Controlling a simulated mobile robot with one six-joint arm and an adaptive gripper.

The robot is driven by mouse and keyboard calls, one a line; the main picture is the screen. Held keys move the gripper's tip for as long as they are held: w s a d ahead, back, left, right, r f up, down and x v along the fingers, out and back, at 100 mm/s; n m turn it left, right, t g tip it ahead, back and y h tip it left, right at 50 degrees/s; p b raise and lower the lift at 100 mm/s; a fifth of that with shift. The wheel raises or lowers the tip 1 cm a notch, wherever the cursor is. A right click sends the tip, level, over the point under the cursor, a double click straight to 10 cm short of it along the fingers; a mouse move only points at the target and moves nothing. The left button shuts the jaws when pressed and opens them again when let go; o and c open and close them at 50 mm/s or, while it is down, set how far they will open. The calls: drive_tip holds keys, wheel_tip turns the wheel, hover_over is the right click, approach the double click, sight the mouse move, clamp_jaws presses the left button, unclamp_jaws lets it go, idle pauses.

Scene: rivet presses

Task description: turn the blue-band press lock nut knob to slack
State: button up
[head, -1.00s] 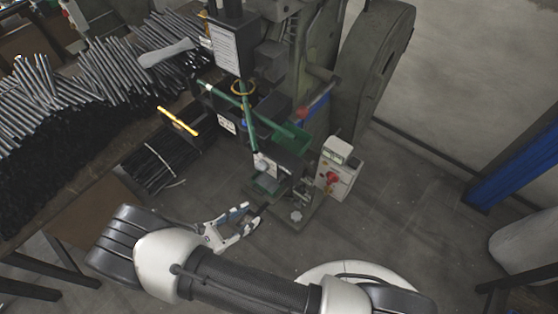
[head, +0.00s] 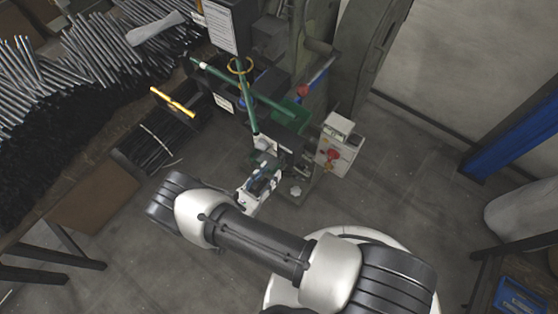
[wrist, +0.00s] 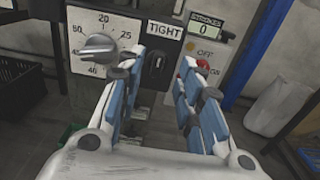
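In the wrist view a grey pointer knob (wrist: 100,46) sits on a white numbered dial. To its right is a "TIGHT" label (wrist: 165,30), with a small dark fitting (wrist: 156,66) below it, perhaps the lock nut knob; the left finger partly covers this area. My gripper (wrist: 163,64) is open and empty, its blue-padded fingers pointing at the panel, on either side of the fitting. I cannot tell whether they touch anything. In the head view my gripper (head: 264,178) is low in front of the press (head: 270,85).
A control box (head: 338,148) with a red button (head: 332,156) stands right of my gripper. A green lever (head: 246,98) rises above it. A bench with rods (head: 60,85) and a yellow bar (head: 172,101) are left.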

sight(280, 160)
drive_tip(key=x, duration=0.6)
drive_tip(key=shift+w, duration=0.1)
drive_tip(key=shift+c, duration=0.2)
clamp_jaws()
